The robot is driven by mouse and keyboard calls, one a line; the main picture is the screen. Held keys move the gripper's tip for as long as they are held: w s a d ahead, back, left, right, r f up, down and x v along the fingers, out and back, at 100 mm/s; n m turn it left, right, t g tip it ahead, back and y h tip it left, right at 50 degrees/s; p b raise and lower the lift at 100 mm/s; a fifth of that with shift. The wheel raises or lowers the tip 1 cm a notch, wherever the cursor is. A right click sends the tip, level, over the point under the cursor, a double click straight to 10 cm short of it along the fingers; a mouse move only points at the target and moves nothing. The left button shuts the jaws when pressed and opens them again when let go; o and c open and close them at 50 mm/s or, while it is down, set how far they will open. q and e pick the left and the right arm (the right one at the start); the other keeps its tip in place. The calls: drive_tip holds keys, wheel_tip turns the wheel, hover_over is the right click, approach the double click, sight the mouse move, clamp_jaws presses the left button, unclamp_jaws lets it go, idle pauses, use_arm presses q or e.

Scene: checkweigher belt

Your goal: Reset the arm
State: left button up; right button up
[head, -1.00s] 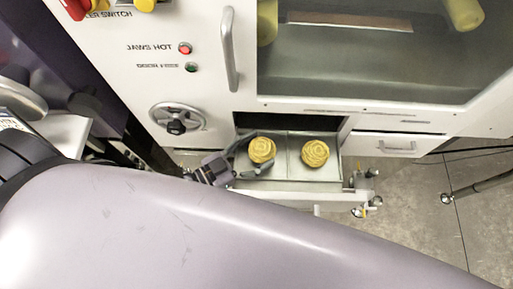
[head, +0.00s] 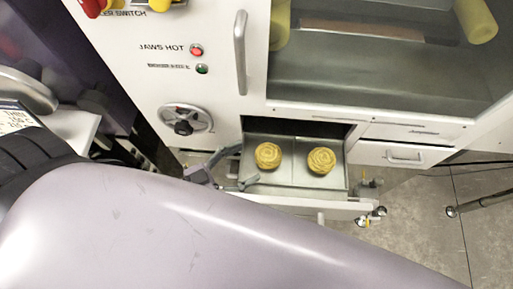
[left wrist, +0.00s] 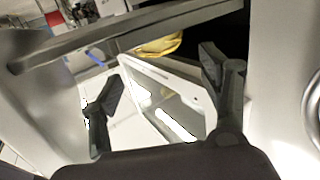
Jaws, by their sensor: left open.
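My left gripper (head: 248,165) is open and empty in the head view, at the left end of the pulled-out tray (head: 297,188). Its fingers are spread and point toward the left round yellow piece (head: 268,156), apart from it. A second yellow piece (head: 321,161) sits on the tray to the right. My left arm crosses the lower head view. In the left wrist view, the open fingers (left wrist: 162,82) have nothing between them that they touch, and part of a yellow piece (left wrist: 160,46) shows beyond a grey bar. My right gripper is not seen.
A closed drawer (head: 402,155) is right of the tray. Open floor (head: 420,215) lies at the lower right.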

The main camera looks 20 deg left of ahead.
use_arm(q)
drive_tip(key=shift+v, duration=0.85)
